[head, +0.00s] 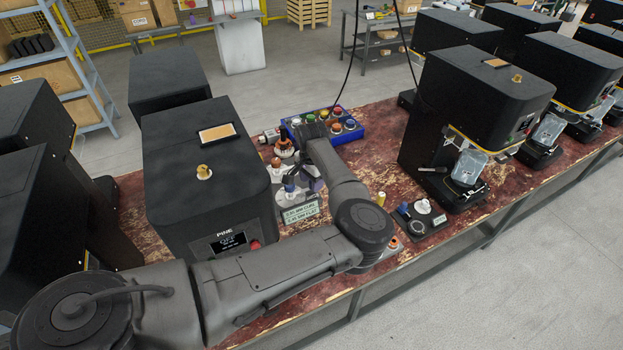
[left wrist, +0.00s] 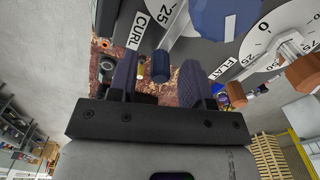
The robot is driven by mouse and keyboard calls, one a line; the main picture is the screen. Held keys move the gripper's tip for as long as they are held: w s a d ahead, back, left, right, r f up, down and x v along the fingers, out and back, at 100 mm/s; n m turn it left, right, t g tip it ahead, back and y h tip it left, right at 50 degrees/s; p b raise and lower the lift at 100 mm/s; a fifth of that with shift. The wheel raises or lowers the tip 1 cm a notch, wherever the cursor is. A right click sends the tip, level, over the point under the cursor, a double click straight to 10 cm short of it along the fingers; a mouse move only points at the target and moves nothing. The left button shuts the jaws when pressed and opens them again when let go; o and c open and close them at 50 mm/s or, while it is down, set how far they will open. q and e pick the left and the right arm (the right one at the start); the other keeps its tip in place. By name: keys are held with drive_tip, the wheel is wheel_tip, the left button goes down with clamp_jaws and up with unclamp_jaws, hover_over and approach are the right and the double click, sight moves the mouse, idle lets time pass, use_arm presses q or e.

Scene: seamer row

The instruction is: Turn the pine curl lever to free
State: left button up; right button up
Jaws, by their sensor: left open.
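The black pine machine (head: 205,170), marked PINE, stands on the worn red bench in the head view. Beside it is a grey unit (head: 298,204) with a small display. In the left wrist view, the CURL label (left wrist: 137,30) sits beside a dial with a large blue hub (left wrist: 228,18). A small blue knob (left wrist: 160,66), which looks like the end of the curl lever, shows between my fingers. My left gripper (left wrist: 160,82) is open, one finger on each side of that knob; I cannot tell whether either touches. It also shows small in the head view (head: 312,182). My right gripper is out of view.
The FLAT label (left wrist: 220,68) and an orange-brown knob (left wrist: 303,73) are close by on the right. A blue tray (head: 345,128) of colored caps is behind my wrist. Another black machine (head: 470,110) stands to the right, with a small black dial unit (head: 420,218) before it.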

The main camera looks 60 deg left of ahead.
use_arm(q)
drive_tip(key=shift+f, duration=0.25)
drive_tip(key=shift+c, duration=0.3)
clamp_jaws()
